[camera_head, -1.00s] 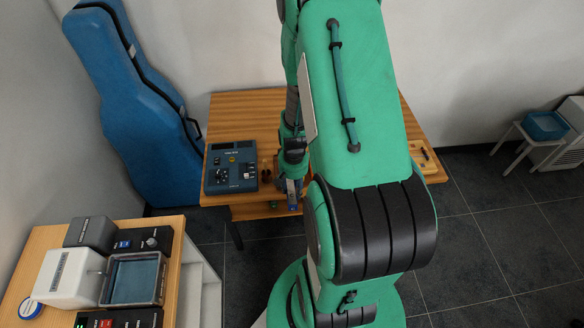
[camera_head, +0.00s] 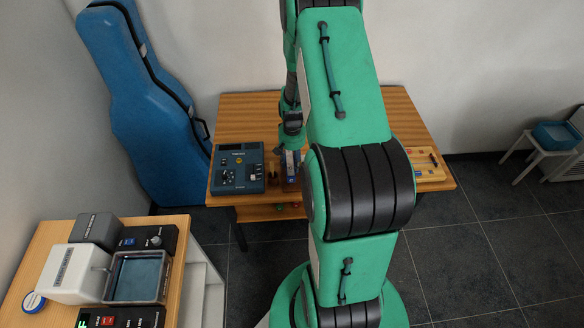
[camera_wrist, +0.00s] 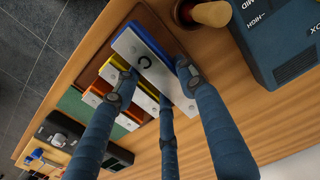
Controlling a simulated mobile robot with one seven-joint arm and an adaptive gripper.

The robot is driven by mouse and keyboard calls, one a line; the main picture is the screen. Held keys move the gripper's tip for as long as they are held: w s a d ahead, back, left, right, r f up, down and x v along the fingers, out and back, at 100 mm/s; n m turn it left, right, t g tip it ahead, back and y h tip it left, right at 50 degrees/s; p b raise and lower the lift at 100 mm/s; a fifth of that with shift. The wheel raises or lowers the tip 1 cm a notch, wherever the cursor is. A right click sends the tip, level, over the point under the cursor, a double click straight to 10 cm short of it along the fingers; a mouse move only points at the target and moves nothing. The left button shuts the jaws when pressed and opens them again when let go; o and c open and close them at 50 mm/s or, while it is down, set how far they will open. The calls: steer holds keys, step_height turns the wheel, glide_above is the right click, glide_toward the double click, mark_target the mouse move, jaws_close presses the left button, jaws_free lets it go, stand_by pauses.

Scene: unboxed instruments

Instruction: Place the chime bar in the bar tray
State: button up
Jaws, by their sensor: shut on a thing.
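The chime bar (camera_wrist: 133,43) has a silver plate marked C on a blue body. My gripper (camera_wrist: 155,86) is shut on it, with blue fingers on both sides. In the wrist view it lies over the end of the brown bar tray (camera_wrist: 152,20), beside bars with yellow, orange and red bodies. I cannot tell whether it rests in the tray or is just above it. In the head view my gripper (camera_head: 291,140) points down at the table's front part, with the blue of the bar (camera_head: 290,160) below it; my arm hides part of this area.
A dark blue control box (camera_head: 237,168) stands left of the tray, with a wooden-topped knob-like thing (camera_wrist: 211,13) between them. A black device (camera_wrist: 62,130) lies past the tray's other end. A yellow-edged item (camera_head: 430,165) sits at the table's right. A blue instrument case (camera_head: 150,105) leans behind.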

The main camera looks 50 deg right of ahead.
mark_target(292, 163)
stand_by(0.3)
steer(key=shift+f, duration=1.75)
steer(key=shift+f, duration=0.1)
steer(key=o, duration=1.3)
step_height(292, 163, up, 12)
steer(key=shift+r+p, duration=0.1)
steer(key=shift+p, duration=0.25)
